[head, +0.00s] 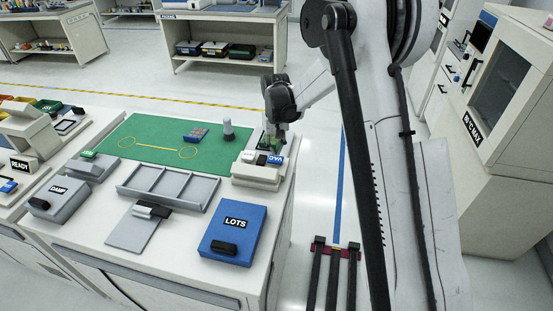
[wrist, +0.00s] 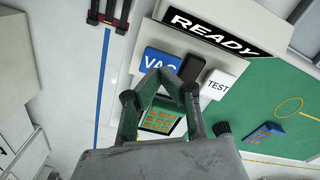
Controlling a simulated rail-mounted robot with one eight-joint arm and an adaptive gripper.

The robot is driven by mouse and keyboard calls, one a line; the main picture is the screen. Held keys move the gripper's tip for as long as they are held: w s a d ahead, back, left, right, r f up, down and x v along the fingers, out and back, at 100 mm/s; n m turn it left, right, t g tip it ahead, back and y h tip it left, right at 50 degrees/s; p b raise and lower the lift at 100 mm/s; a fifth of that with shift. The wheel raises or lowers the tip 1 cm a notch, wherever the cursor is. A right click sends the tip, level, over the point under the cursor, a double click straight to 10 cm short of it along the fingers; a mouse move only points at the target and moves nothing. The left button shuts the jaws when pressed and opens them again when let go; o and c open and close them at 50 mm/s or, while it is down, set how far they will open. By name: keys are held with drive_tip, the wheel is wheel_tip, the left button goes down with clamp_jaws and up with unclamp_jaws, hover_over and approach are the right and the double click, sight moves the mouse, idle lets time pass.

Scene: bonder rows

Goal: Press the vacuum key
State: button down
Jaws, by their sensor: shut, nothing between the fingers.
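The vacuum key is a blue block marked "VAC" on the pale bonder (head: 255,182). It shows in the wrist view (wrist: 153,57), and as a small blue patch in the head view (head: 276,160). My gripper (wrist: 162,76) is shut and empty, pointing at the key. Its fingertips overlap the key's lower edge and hide part of the lettering. I cannot tell whether they touch it. In the head view my gripper (head: 273,143) is just above the bonder, partly hidden by its own wrist.
Beside the key are a black block (wrist: 193,67) and a white "TEST" key (wrist: 217,84). A "READY" sign (wrist: 213,32) lies beyond them. A grey cylinder (head: 228,130) stands on the green mat (head: 140,135), left of my gripper.

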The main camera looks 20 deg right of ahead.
sight(276, 159)
drive_tip(key=shift+f, duration=0.2)
drive_tip(key=shift+f+b, duration=0.35)
drive_tip(key=shift+b, duration=0.1)
drive_tip(key=shift+f+b, duration=1.1)
drive_tip(key=shift+f, duration=0.15)
drive_tip(key=shift+r, duration=0.7)
drive_tip(key=shift+r+p, duration=1.1)
drive_tip(key=shift+r, duration=1.35)
